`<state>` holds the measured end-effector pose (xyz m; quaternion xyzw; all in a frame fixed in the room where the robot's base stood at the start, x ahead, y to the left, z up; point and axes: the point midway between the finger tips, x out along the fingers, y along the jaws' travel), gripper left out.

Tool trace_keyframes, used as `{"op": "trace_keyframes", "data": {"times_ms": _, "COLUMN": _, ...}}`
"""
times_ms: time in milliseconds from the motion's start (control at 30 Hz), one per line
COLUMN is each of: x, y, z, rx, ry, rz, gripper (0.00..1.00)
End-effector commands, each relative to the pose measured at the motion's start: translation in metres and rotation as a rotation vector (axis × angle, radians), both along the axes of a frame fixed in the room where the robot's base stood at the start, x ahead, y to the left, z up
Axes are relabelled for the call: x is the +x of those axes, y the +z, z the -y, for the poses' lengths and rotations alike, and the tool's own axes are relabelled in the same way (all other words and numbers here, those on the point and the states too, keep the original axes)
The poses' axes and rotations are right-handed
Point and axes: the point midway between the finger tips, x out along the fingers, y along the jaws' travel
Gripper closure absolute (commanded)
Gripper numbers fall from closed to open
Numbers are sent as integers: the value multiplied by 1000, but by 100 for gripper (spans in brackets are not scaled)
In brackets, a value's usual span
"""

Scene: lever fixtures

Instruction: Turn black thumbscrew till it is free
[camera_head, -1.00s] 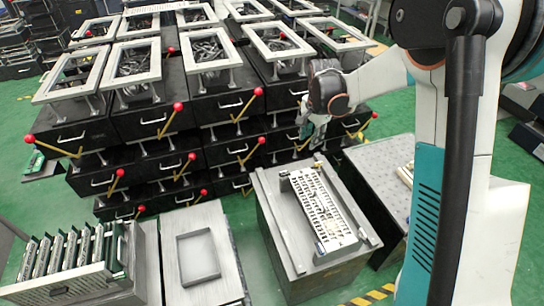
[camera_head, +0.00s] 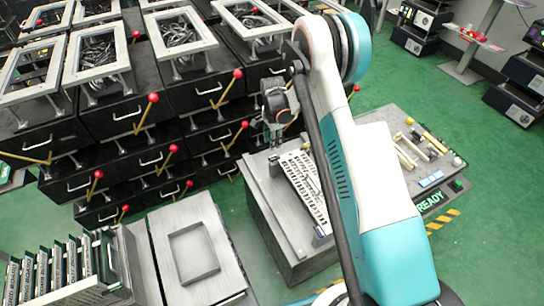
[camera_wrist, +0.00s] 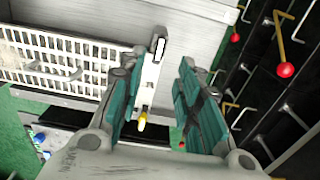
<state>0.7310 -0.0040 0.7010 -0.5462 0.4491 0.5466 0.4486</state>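A white perforated plate (camera_head: 303,185) lies on a grey block-like stand (camera_head: 262,190) in the head view, partly covered by my arm. It fills the left of the wrist view (camera_wrist: 60,62). My gripper (camera_wrist: 160,75) is open, its two teal-padded fingers apart with nothing held between them. In the head view my gripper (camera_head: 274,135) is above the plate's far end. A dark part (camera_wrist: 128,60) shows at the plate's end, beside the left finger. I cannot tell whether it is the black thumbscrew. A light bar with a yellow tip (camera_wrist: 142,122) shows between the fingers.
Stacked black drawers with red-knobbed levers (camera_head: 237,74) stand behind and left of the stand. A table with small tools (camera_head: 425,150) and a READY sign is at the right. A grey table with a shallow tray (camera_head: 194,255) is at front left. Green floor is open at right.

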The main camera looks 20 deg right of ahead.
Motion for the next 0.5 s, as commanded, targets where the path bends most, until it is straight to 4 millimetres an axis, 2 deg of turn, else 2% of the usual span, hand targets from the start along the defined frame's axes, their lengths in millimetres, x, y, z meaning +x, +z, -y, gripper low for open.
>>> {"op": "trace_keyframes", "data": {"times_ms": 33, "x": 0, "y": -15, "z": 0, "rx": 0, "ry": 0, "rz": 0, "gripper": 68}}
{"op": "trace_keyframes", "data": {"times_ms": 200, "x": 0, "y": -48, "z": 0, "rx": 0, "ry": 1, "rz": 0, "gripper": 68}}
{"op": "trace_keyframes", "data": {"times_ms": 400, "x": 0, "y": -78, "z": 0, "rx": 0, "ry": 1, "rz": 1, "gripper": 68}}
{"op": "trace_keyframes", "data": {"times_ms": 500, "x": 0, "y": -86, "z": 0, "rx": 0, "ry": 1, "rz": 1, "gripper": 68}}
